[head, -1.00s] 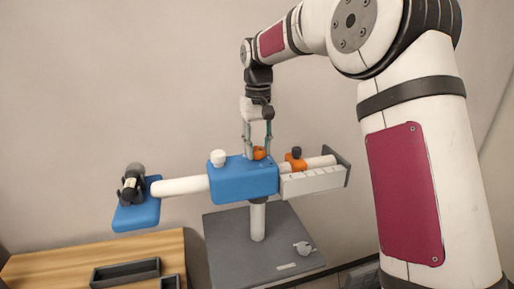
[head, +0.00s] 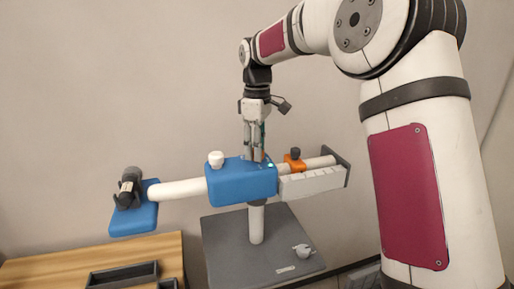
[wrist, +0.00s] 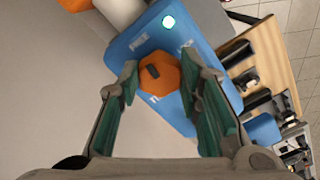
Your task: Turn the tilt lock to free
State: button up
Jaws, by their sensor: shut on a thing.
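The tilt lock appears to be the orange many-sided knob (wrist: 160,75) with a dark pointer mark, on top of the blue block (head: 242,182). My gripper (head: 258,158) points straight down onto the block's top. In the wrist view the green-padded fingers of my gripper (wrist: 160,80) stand on either side of the knob, shut on it. In the head view the fingers mostly hide the knob.
A white tube (head: 180,189) runs through the block, with a blue plate and black clamp (head: 130,188) at its left end. A white knob (head: 216,159) and an orange collar (head: 295,161) stand close by. The post stands on a grey base (head: 225,245); a wooden table (head: 60,263) holds dark trays.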

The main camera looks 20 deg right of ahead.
jog(key=shift+r+n, duration=0.1)
jog(key=shift+n, duration=0.5)
jog(key=o, duration=1.2)
jog(key=shift+c, duration=0.2)
notch_tip(320, 180, up, 12)
